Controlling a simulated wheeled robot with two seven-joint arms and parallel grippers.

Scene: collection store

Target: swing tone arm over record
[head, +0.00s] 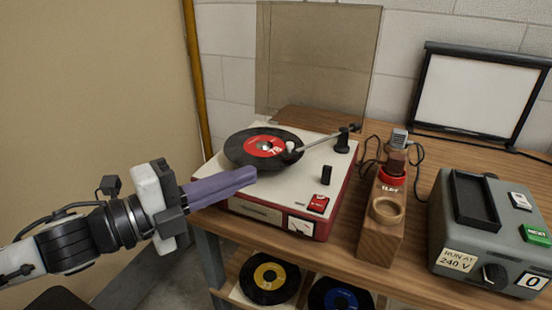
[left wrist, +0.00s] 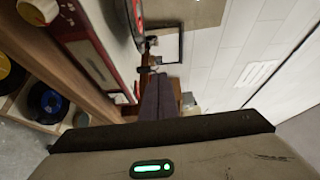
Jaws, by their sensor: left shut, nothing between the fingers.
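The record player (head: 270,198) has a cream top and red sides and stands on the wooden bench. A black record with a red label (head: 264,147) lies on its platter. The tone arm (head: 318,142) runs from its black pivot at the back right, and its head end is over the record near the label. I cannot tell whether it touches the record. My left gripper (head: 252,173) is shut and empty, its purple fingers at the player's front left, just in front of the record. In the left wrist view the fingers (left wrist: 157,98) point past the player. My right gripper is not in view.
A clear lid (head: 315,60) stands up behind the player. A wooden block with a tube (head: 392,165) and a grey box (head: 490,225) stand to the right. A framed white panel (head: 475,95) is at the back. Records (head: 268,278) lie on the shelf below.

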